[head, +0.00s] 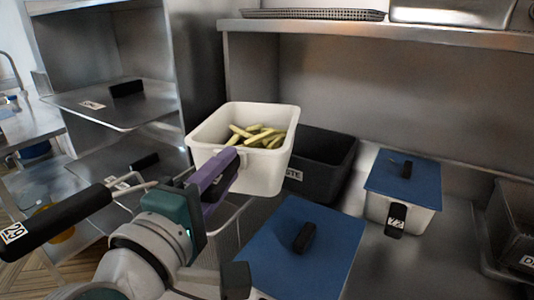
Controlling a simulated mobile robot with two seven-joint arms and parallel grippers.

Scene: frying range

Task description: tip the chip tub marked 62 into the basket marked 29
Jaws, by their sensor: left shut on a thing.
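A white tub (244,155) holding several yellow-green chips (258,136) is in the middle of the head view, held up and roughly upright. My left gripper (222,172), with purple fingers, is shut on its near-left wall. No 62 mark is readable on the tub. A black handle (55,219) with a label reading 29 sticks out at the left. Thin wires run from it behind my gripper, and the basket itself is mostly hidden by my arm and the tub. My right gripper is not in view.
A dark bin (324,160) with a partly hidden label ending in STE stands behind the tub. A large blue lid (335,243) with a black handle is in front. A blue-lidded white container (400,190) is at right. Steel shelves (115,100) stand at left.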

